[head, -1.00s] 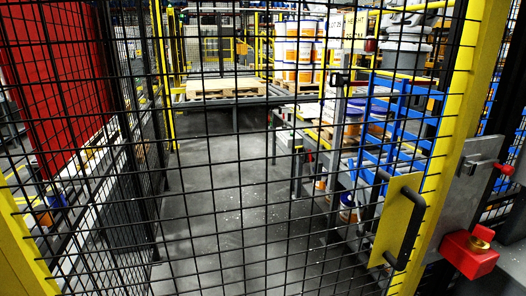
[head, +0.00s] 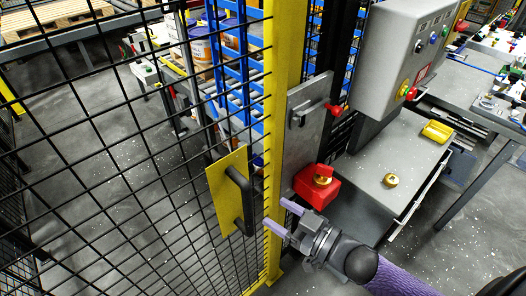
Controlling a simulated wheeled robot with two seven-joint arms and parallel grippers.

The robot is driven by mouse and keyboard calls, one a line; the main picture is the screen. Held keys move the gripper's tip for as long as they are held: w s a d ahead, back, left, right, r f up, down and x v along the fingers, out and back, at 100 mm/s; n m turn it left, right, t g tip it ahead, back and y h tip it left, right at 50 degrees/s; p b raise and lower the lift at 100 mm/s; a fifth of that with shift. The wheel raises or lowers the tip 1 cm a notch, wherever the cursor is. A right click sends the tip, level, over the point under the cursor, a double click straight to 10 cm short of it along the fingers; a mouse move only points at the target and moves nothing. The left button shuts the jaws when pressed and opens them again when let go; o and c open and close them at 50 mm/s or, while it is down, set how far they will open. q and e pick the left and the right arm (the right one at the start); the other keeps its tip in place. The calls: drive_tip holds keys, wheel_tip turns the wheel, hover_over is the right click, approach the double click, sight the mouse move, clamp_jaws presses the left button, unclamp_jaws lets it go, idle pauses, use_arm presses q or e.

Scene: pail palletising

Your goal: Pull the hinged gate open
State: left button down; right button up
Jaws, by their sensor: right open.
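The gate is a black wire mesh panel (head: 130,150) with a yellow edge post (head: 283,80). A black bar handle (head: 240,200) stands on a yellow plate (head: 221,190) near that post. A grey latch plate (head: 300,135) with a red knob sits right beside the post, and I see no clear gap there. My right gripper (head: 282,215) comes in from the lower right. Its two purple fingers are apart and empty. They point at the handle from its right, in front of the yellow post, and appear short of it. My left gripper is out of view.
A grey control box (head: 405,55) and a grey bench top (head: 395,160) with a yellow item (head: 437,131) stand to the right. Behind the mesh are blue racks and a pallet (head: 60,20).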

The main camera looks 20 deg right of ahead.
sight(251, 200)
drive_tip(key=w+a, duration=0.1)
drive_tip(key=w+a+r, duration=0.1)
drive_tip(key=w+a, duration=0.1)
drive_tip(key=shift+w+a, duration=0.3)
drive_tip(key=x, duration=0.4)
drive_tip(key=shift+w+f+b, duration=0.1)
drive_tip(key=shift+f+b, duration=0.05)
drive_tip(key=shift+b, duration=0.25)
drive_tip(key=shift+w+a, duration=0.2)
drive_tip(key=shift+w, duration=0.1)
drive_tip(key=c, duration=0.7)
clamp_jaws()
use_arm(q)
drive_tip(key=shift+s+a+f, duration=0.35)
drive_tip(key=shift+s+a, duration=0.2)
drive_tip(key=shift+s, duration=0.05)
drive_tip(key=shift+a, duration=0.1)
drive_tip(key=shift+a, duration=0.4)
